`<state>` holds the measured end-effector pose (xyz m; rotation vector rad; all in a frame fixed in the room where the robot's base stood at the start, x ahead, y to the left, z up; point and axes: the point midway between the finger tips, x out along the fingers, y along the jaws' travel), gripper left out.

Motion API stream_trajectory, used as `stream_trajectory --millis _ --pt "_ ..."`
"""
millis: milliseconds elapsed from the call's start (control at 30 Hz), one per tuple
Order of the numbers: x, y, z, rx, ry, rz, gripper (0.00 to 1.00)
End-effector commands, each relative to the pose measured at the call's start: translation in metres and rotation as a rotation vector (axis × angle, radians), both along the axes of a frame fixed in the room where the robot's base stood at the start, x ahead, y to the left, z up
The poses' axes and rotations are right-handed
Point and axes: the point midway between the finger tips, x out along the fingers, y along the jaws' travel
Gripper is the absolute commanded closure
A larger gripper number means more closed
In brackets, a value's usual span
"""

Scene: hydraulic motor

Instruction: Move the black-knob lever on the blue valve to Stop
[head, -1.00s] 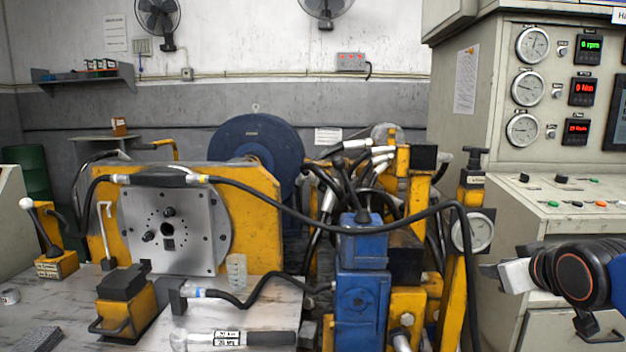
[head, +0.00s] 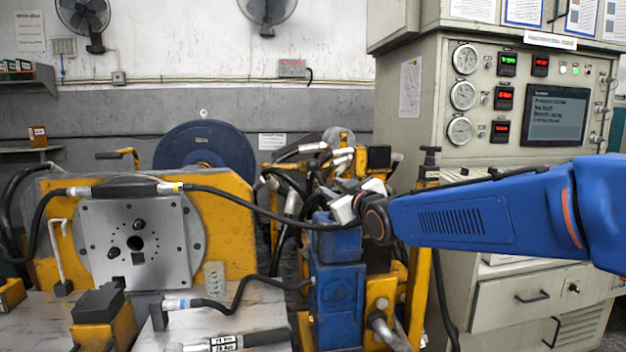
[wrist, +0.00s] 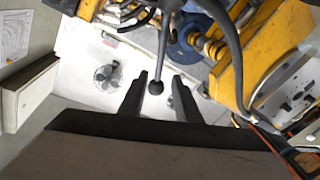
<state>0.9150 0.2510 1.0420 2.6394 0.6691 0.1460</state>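The blue valve (head: 338,285) stands right of the steel-faced yellow motor plate, in the middle of the head view. My gripper (head: 350,198) is at the top of the valve and hides its lever in that view. In the wrist view the round black knob (wrist: 156,88) on its dark lever (wrist: 166,45) shows between the two fingers of my gripper (wrist: 160,80). The fingers are apart, with a gap visible on each side of the knob. No Stop mark can be read.
A black hose (head: 265,212) runs from the motor plate to just beside my gripper. Several hoses and yellow fittings crowd behind the valve. The grey control cabinet (head: 425,130) with gauges and a screen stands behind my arm at right.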

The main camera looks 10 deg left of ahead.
Motion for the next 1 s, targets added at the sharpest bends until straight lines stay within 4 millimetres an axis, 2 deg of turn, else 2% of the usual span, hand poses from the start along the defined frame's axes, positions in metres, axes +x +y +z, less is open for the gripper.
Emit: stream_trajectory --millis 700,1000 --pt "0.098 0.053 -0.001 0.0 0.001 0.0 0.7" --pt "0.117 0.063 0.0 0.001 0.0 0.0 0.7"
